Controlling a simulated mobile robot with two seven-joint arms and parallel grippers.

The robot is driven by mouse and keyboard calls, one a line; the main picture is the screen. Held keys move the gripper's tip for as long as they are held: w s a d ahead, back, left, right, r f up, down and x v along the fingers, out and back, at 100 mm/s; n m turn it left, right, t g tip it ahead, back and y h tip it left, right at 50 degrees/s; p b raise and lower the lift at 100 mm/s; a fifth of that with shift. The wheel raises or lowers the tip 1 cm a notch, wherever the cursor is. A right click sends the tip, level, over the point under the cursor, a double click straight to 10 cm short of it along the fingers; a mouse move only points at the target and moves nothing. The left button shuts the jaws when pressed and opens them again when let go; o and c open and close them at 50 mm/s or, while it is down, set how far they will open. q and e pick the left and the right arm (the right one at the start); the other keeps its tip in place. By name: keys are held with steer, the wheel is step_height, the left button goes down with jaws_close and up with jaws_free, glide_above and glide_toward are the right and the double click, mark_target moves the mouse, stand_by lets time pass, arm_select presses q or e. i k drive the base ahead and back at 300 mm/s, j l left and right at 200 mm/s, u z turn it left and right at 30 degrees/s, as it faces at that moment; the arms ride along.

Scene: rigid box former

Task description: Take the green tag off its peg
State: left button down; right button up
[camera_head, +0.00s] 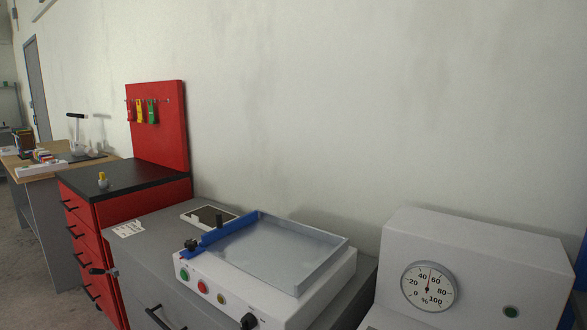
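The green tag (152,112) hangs on the front of a red upright panel (172,135), at the right end of a short row. A yellow tag (140,111) hangs just left of it, and a red tag (131,110) hangs at the left end. The pegs are too small to make out clearly. The panel stands at the back of a red drawer cabinet with a black top (130,178). Neither of my grippers shows in the head view.
A small yellow and grey object (103,180) stands on the black top. Right of the cabinet, a grey cabinet (150,255) bears a white machine with a shallow tray (330,262). A gauge box (470,260) stands at right. A cluttered wooden table (105,158) is at far left.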

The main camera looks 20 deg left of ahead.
mark_target(152, 120)
steer(key=u, duration=1.45)
